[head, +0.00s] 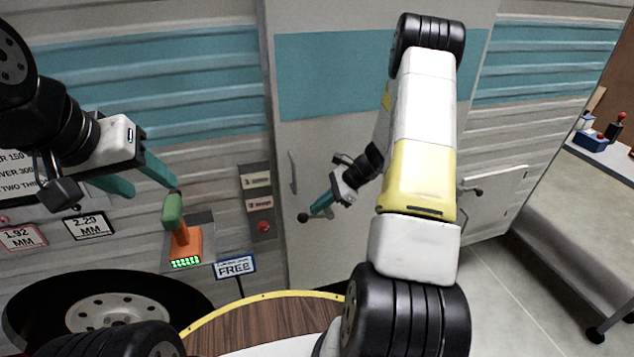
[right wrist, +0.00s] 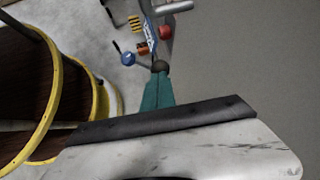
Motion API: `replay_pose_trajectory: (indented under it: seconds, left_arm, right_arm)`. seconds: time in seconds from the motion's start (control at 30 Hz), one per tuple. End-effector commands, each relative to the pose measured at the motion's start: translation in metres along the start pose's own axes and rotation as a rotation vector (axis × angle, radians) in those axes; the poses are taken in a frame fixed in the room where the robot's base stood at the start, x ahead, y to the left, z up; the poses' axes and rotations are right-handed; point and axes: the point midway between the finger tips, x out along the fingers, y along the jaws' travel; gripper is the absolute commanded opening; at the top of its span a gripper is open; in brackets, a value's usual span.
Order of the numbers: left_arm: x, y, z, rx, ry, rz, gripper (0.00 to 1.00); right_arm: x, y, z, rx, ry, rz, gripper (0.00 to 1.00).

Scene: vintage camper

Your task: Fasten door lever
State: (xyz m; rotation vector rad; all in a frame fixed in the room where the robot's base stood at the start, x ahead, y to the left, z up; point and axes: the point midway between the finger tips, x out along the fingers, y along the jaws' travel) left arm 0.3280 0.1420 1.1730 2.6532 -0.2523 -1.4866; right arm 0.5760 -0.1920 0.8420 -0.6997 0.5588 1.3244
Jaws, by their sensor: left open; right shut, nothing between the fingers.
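An orange lever (head: 186,243) with a green grip (head: 172,211) stands on a grey plate (head: 204,238) on the camper wall, with lit green lights at its base. My left gripper (head: 152,189) is open and empty just above and left of the grip, one fingertip close to it; I cannot tell if they touch. The camper door (head: 330,130) looks flush with the wall and has a grey handle (head: 293,172). My right gripper (head: 312,211) is shut and empty in front of the door's lower part. A dark ball (right wrist: 160,67) is at its fingertips.
A round wooden top with a yellow rim (head: 262,296) stands in front, below the door. A red button (head: 264,227) and labels are on a panel left of the door. A bench (head: 580,200) is at right.

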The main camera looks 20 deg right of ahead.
Motion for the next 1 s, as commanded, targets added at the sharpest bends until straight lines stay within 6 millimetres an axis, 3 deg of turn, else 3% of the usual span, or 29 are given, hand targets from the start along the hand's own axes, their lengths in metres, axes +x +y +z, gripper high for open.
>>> replay_pose_trajectory:
  seconds: [0.2,1.0]
  left_arm:
    - [0.000,0.000,0.000,0.000,0.000,0.000,0.53]
    - [0.000,0.000,0.000,0.000,0.000,0.000,0.53]
  right_arm:
    - [0.017,0.000,0.000,-0.001,0.000,0.000,0.00]
    - [0.033,0.003,0.000,-0.002,-0.003,0.003,0.00]
